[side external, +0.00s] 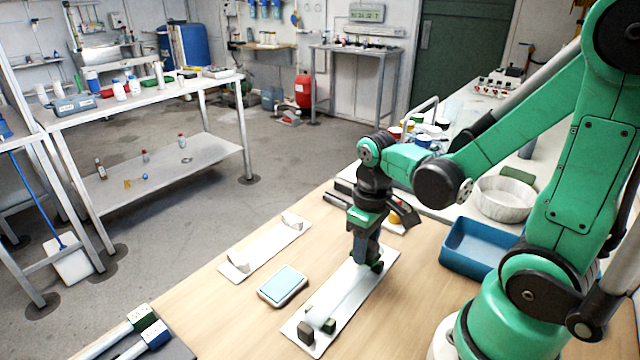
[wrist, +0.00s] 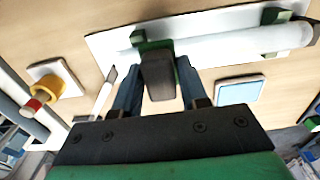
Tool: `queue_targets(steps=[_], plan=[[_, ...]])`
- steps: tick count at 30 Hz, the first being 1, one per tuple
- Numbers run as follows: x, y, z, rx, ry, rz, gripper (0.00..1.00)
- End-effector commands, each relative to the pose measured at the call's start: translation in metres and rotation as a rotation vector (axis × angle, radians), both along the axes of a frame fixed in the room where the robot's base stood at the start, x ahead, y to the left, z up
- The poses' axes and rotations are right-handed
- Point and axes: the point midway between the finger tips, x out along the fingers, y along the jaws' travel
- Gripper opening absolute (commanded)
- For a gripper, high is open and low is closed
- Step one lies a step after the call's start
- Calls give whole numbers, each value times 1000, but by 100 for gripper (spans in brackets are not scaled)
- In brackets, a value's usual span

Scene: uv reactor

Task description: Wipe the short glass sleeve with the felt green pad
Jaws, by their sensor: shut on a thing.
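My gripper (wrist: 157,88) points down at the white tray (side external: 384,276) and is shut on a dark block with green at its lower end, apparently the felt green pad (wrist: 158,76). The pale glass sleeve (wrist: 225,47) lies lengthwise on the tray, with green supports (wrist: 285,14) beside its far end. In the wrist view the pad is at the sleeve's left end; whether it touches the sleeve is unclear. In the side external view the sleeve (side external: 345,296) runs from below my gripper (side external: 367,262) toward the near end of the tray, and my fingers hide the pad.
A light-blue-topped box (side external: 283,285) and a second white tray (side external: 262,250) lie left of the work. A blue bin (side external: 478,248) stands at right. Green- and blue-ended tools (side external: 152,334) lie at the lower left. A yellow-red knob (wrist: 44,92) is near my gripper.

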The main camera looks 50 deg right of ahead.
Motion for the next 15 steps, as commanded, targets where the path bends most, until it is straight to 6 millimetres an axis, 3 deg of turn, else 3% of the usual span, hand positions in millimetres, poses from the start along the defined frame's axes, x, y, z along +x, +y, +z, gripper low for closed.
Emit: queue_targets(steps=[1, 15], plan=[[0, -5, 0, 0, 0, -4, 0], [0, 40, 0, 0, 0, 5, 0]])
